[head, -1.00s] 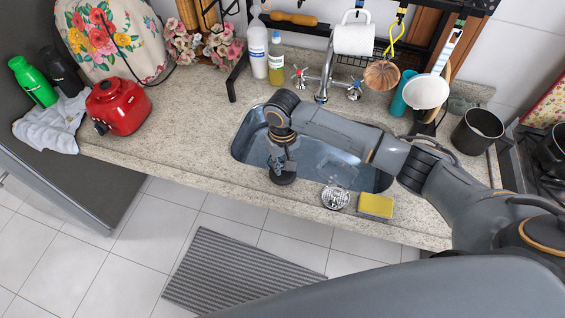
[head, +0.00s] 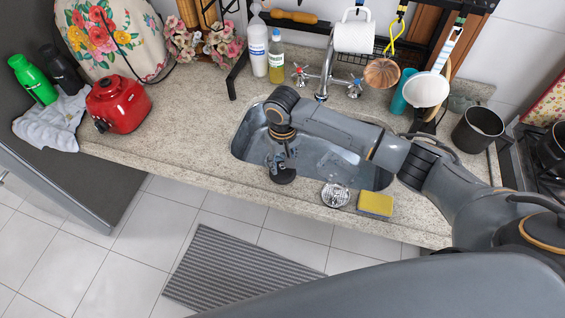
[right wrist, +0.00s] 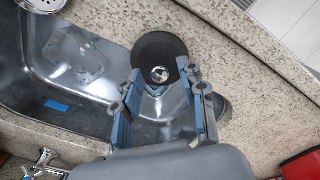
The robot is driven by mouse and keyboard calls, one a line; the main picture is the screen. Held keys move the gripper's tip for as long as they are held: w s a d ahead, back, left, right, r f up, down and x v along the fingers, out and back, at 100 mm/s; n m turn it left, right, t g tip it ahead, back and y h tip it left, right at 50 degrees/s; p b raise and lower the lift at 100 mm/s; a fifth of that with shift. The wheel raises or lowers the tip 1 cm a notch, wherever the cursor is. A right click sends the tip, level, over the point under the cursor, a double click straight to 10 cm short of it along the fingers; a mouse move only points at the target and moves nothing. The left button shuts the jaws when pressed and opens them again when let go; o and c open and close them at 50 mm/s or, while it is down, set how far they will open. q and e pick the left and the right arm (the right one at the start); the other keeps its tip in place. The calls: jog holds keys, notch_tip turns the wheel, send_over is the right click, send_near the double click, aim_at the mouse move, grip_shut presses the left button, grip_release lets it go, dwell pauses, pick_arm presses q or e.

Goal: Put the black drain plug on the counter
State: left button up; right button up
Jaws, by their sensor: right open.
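The black drain plug (head: 284,177) is a black disc at the front edge of the sink (head: 243,148), left of centre. In the right wrist view the plug (right wrist: 152,46) has a shiny metal centre and overlaps the sink edge and the counter (right wrist: 235,52). Whether it rests on the edge is unclear. My right gripper (head: 281,164) points down just above the plug. In the right wrist view my right gripper (right wrist: 163,76) is open, its fingers apart on either side of the plug's near part. My left gripper is not in view.
A metal strainer (head: 335,195) and a yellow sponge (head: 375,204) sit on the counter's front strip, right of the plug. The faucet (head: 323,80) stands behind the sink. The counter (head: 190,130) is clear left of the sink, up to a red appliance (head: 118,104).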

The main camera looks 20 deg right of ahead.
aim_at(282, 165)
notch_tip(282, 165, up, 11)
jog(key=b, duration=0.2)
jog(key=shift+r, duration=0.2)
